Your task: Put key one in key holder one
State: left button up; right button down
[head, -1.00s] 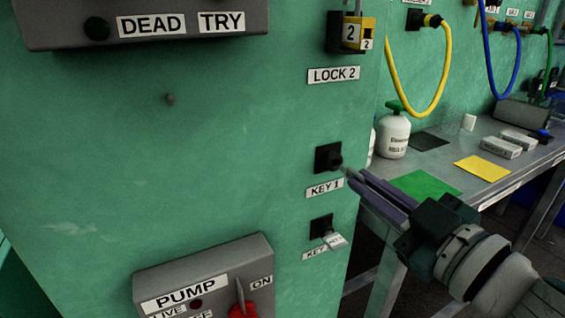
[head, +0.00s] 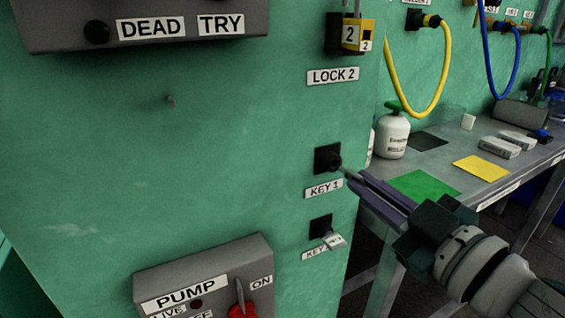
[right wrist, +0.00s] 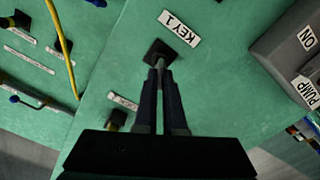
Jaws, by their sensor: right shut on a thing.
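Key holder one (head: 327,158) is a black square socket on the green panel, above the KEY 1 label. My right gripper (head: 354,180) is shut on key one, a thin grey piece (right wrist: 160,64) showing between its fingertips. The fingers hide most of the key. The key's front end meets the black holder (right wrist: 156,50) in the right wrist view; I cannot tell how deep it sits. My left gripper is not in view.
Key holder two (head: 321,226), with a white-tagged key (head: 334,241), is just below. A grey pump box (head: 205,278) with a red knob juts out at lower left. A yellow lock (head: 352,34) hangs above. A metal table (head: 478,150) stands at right.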

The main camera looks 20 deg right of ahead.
jog(key=shift+w, duration=0.15)
jog(key=shift+w, duration=0.3)
jog(key=shift+w, duration=0.15)
jog(key=shift+w+a, duration=0.1)
jog(key=shift+w, duration=0.65)
jog(key=c, duration=0.9)
grip_release()
jog(key=s, duration=0.9)
jog(key=shift+s+d, duration=0.4)
